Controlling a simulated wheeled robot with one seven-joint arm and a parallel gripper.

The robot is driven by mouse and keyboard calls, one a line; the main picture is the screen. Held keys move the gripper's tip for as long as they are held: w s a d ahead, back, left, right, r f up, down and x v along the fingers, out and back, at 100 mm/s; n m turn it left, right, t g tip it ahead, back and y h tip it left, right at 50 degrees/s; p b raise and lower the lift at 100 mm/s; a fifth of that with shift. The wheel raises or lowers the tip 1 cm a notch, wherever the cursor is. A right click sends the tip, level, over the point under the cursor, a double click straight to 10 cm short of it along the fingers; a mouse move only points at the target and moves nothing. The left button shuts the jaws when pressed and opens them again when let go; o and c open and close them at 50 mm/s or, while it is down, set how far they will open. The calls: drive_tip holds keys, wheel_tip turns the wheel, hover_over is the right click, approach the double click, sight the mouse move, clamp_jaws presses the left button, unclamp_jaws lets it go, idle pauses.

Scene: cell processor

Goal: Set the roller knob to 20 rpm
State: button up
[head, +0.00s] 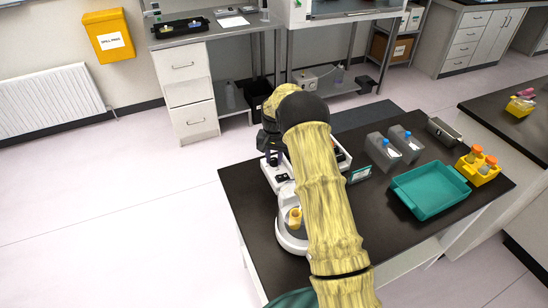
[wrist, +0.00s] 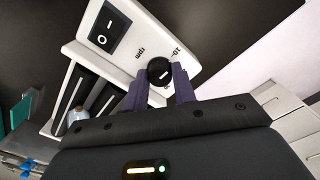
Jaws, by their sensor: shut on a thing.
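The roller's white control panel (wrist: 130,40) fills the upper middle of the wrist view. The black roller knob (wrist: 159,70) has a short white pointer line and sits on the panel near the printed "rpm" and a "10" mark; other scale marks are hidden or out of view. My gripper (wrist: 161,85) is shut on the knob, with one dark purple finger on each side. A black rocker switch (wrist: 107,28) marked O and I is left of the knob. In the head view, the white roller (head: 278,174) is partly hidden by my arm.
A white device with a yellow top (head: 294,217) stands close to my arm.

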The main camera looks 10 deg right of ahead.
sight(274, 159)
drive_tip(key=shift+r+m, duration=0.1)
drive_tip(key=shift+m, duration=0.2)
drive_tip(key=m+p, duration=0.1)
drive_tip(key=m, duration=0.4)
drive_tip(key=shift+w, duration=0.1)
drive_tip(key=m, duration=0.5)
drive_tip(key=shift+m+p, duration=0.35)
drive_tip(key=shift+m, duration=0.05)
drive_tip(key=o, duration=0.7)
wheel_tip(274, 159, up, 17)
drive_tip(key=shift+r+b, duration=0.2)
drive_tip(key=shift+b, duration=0.55)
